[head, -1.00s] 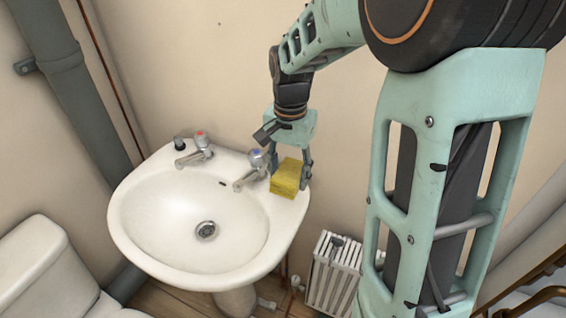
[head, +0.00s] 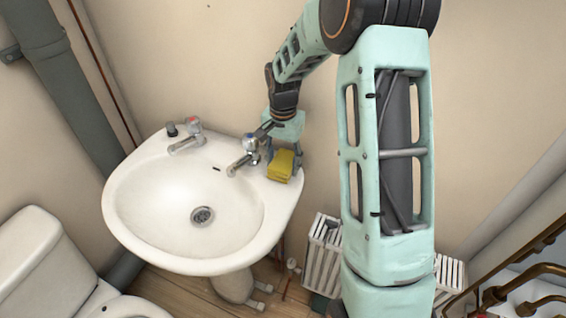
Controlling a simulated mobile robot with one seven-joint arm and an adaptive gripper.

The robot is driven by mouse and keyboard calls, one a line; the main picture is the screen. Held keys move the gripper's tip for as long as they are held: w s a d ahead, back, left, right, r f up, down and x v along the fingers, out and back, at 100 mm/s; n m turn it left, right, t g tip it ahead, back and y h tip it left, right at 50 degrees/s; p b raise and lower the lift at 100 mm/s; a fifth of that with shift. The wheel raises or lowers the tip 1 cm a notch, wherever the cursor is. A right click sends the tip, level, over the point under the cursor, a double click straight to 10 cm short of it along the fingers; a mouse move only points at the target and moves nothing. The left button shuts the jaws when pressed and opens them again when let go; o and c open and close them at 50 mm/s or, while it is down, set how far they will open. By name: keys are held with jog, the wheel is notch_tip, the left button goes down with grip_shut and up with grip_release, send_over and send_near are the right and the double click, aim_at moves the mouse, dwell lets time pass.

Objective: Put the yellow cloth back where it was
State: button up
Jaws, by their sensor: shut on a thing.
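The yellow cloth (head: 281,166) is a folded block at the back right corner of the white sink (head: 140,222), just right of the blue-marked tap (head: 244,158). My gripper (head: 282,160) points down over that corner and is shut on the cloth, with one finger showing on its right side. The cloth is at the level of the sink's rim; I cannot tell whether it rests on it. The other finger is partly hidden behind the tap and cloth.
A red-marked tap (head: 188,138) stands at the sink's back left. A toilet (head: 38,262) is at the lower left. A white radiator (head: 322,255) is below and right of the sink, partly behind my arm. Copper pipes (head: 530,275) are at the lower right.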

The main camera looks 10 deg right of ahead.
aim_at(283, 162)
jog(key=shift+f, duration=0.2)
jog(key=o, duration=1.1)
jog(key=shift+r, duration=0.2)
notch_tip(283, 162, up, 12)
jog(key=shift+p, duration=0.3)
